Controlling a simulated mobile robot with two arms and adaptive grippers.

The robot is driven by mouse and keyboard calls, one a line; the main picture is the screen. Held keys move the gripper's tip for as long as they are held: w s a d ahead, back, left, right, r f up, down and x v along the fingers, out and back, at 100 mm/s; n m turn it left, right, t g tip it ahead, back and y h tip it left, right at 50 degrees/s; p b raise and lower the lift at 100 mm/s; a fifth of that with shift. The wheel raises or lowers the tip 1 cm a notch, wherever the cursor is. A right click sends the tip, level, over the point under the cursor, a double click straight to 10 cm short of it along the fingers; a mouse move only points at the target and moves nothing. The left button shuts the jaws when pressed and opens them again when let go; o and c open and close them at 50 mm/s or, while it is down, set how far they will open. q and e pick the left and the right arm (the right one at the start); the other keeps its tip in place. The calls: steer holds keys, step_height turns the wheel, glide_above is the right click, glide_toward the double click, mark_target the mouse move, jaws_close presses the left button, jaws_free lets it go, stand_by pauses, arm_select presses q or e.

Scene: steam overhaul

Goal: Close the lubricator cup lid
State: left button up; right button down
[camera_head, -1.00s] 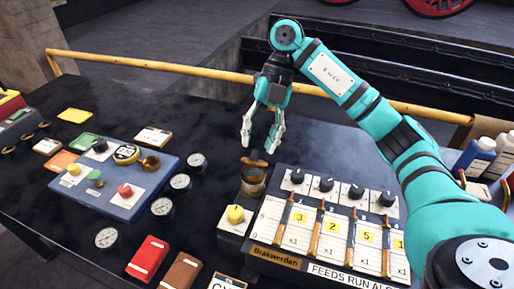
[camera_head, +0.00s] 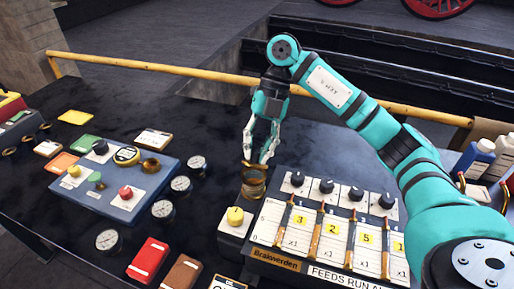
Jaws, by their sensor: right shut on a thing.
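The lubricator cup (camera_head: 253,190) is a small round brass cup at the left back corner of the lubricator box. Its brass lid (camera_head: 254,165) shows at the top of the cup, between my fingertips; its exact angle is hard to tell. My right gripper (camera_head: 257,158) points down from above, with its fingers on either side of the lid, shut on it. The fingertips partly hide the lid. My left gripper is not in view.
The lubricator box (camera_head: 275,235) has several black knobs and sliders right of the cup. A yellow knob (camera_head: 235,216) stands just in front of the cup. A blue control panel (camera_head: 120,207) and gauges (camera_head: 181,184) lie to the left. A yellow rail (camera_head: 180,69) runs behind.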

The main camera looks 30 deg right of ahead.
mark_target(252, 163)
steer(key=shift+s+a+f+t+h, duration=0.15)
steer(key=shift+s+a+t+h, duration=0.15)
steer(key=shift+t+h, duration=0.3)
steer(key=shift+s+a+f+t+h+b, duration=0.2)
steer(key=shift+s+a+t+h+b, duration=0.15)
steer(key=shift+h+b, duration=0.25)
steer(key=t+h+b, duration=0.1)
steer(key=a+f+t+h+b, duration=0.1)
steer(key=shift+s+b, duration=0.3)
steer(key=shift+s+a+f+n+t+h+b, duration=0.2)
steer(key=shift+f+n+t+h+b, duration=0.1)
steer(key=shift+t+h+b, duration=0.45)
steer(key=c, duration=1.2)
jaws_free()
steer(key=shift+c, duration=0.2)
